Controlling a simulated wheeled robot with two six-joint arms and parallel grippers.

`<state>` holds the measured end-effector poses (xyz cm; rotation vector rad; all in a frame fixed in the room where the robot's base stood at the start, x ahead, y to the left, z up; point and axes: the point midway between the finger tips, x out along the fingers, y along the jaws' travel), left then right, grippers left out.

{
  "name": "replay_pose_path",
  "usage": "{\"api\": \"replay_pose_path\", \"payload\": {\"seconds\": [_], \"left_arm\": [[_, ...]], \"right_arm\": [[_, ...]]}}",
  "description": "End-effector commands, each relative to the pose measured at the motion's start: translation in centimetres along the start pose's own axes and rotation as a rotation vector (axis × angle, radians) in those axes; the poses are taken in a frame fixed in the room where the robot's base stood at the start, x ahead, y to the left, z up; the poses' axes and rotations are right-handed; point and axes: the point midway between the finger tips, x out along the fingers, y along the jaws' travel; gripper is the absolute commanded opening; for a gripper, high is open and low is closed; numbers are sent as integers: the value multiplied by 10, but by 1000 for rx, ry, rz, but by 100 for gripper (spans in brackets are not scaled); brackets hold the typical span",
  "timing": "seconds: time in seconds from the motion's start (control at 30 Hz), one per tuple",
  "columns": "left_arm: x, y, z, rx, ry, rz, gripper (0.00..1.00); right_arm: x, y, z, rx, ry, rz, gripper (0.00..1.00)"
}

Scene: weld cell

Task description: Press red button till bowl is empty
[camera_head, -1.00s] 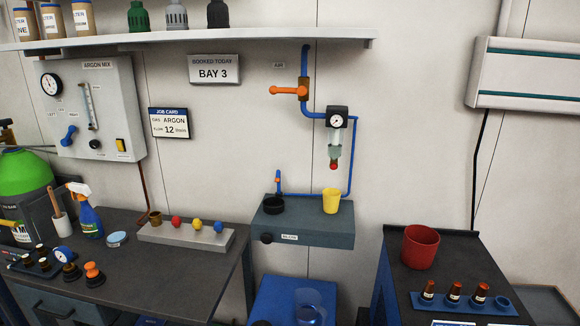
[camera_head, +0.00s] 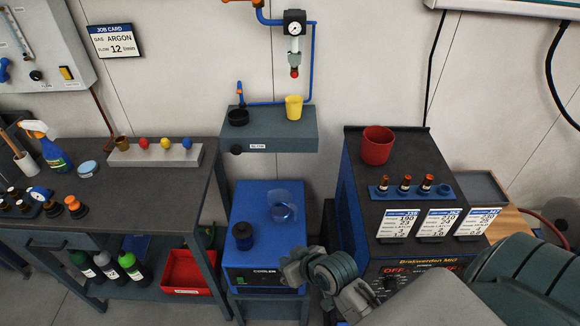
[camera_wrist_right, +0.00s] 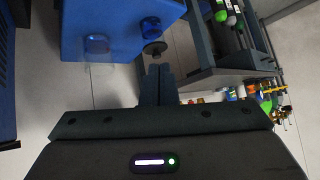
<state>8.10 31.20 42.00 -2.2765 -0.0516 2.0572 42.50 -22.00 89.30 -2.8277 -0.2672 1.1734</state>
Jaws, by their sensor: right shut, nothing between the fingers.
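The red button (camera_head: 294,72) is a small knob at the bottom of the clear filter bowl (camera_head: 294,58), which hangs under a round gauge (camera_head: 294,28) on the wall. Whether liquid is in the bowl is too small to tell. My right gripper (camera_head: 290,269) is low in front of the blue cooler's right side, well below the button and apart from it. In the right wrist view its fingers (camera_wrist_right: 157,84) are shut together with nothing between them. The button and bowl do not show in the wrist view. My left gripper is out of view.
A grey wall shelf (camera_head: 270,132) under the bowl holds a yellow cup (camera_head: 294,107) and a black ring (camera_head: 238,117). The blue cooler (camera_head: 262,210) stands below. A welder cabinet with a red pot (camera_head: 377,145) is at right, a workbench (camera_head: 190,185) at left.

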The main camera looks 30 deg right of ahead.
Motion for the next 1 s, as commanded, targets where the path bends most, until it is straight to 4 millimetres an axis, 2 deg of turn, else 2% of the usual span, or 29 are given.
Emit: {"api": "replay_pose_path", "payload": {"seconds": [0.03,0.1,0.2,0.3,0.37,0.5,0.7,0.8,1.0], "left_arm": [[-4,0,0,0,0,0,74],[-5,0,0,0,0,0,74],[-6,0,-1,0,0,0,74],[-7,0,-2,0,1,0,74],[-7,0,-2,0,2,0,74],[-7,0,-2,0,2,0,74],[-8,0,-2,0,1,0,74],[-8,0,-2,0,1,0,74],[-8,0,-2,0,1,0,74]], "right_arm": [[0,-11,-44,18,123,-45,0],[1,-21,-91,50,281,-100,0],[-1,-29,-152,107,490,-158,0],[-7,-30,-206,181,686,-199,0],[-12,-27,-235,232,796,-214,0],[-26,-12,-294,372,1040,-227,0],[-43,23,-356,618,1340,-185,0],[-48,44,-377,760,1464,-137,0],[-49,84,-400,1072,1644,16,0]]}}
